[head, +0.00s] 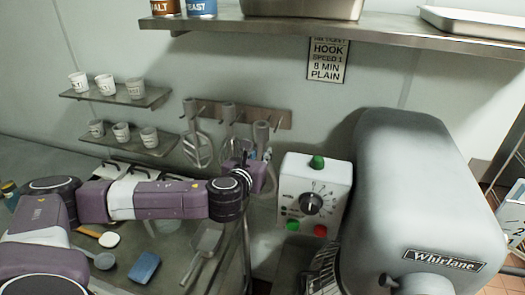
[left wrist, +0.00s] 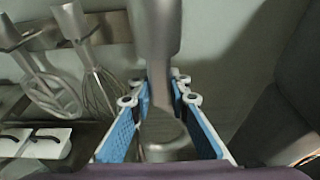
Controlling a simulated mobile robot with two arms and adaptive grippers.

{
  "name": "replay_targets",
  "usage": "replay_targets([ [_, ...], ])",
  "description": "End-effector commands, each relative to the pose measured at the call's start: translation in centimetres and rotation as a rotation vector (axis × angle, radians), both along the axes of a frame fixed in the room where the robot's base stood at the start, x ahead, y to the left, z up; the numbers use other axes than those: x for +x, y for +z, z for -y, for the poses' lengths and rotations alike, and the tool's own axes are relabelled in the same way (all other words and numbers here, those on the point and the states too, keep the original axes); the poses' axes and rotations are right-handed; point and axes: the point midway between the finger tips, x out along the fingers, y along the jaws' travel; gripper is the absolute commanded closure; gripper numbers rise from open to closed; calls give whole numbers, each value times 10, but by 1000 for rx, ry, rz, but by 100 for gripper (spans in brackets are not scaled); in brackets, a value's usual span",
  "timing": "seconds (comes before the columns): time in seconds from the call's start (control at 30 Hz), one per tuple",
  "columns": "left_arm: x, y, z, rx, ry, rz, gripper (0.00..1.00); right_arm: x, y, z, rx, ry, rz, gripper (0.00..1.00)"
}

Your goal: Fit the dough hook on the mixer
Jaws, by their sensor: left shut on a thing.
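My left gripper (head: 257,158) is at the right end of the wall rack (head: 280,118). Its blue-padded fingers are shut on a grey metal tool, which I take to be the dough hook (head: 262,132). In the left wrist view the tool's thick shaft (left wrist: 157,30) stands between the fingers; its lower shape is mostly hidden. I cannot tell whether it still hangs on its peg. The large grey mixer (head: 410,180), marked Whirlane, stands at the right, with the wire bowl guard (head: 325,270) partly visible below. My right gripper is not in view.
The flat beater (head: 197,145) and wire whisk (head: 229,130) hang left of my gripper. A white control box (head: 315,190) with a dial and coloured buttons stands between gripper and mixer. A scoop (head: 205,245) and blue sponge (head: 145,267) lie below my arm. A shelf (head: 330,35) runs overhead.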

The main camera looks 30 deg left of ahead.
Motion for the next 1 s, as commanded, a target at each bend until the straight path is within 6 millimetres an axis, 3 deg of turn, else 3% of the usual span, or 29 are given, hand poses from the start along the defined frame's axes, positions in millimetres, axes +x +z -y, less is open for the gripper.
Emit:
replay_targets([
  [0.37, -7, 2, 2, 1, 0, 5, 100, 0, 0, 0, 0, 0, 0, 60],
  [1.0, -89, 2, 23, 1, -1, 5, 100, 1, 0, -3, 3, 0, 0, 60],
])
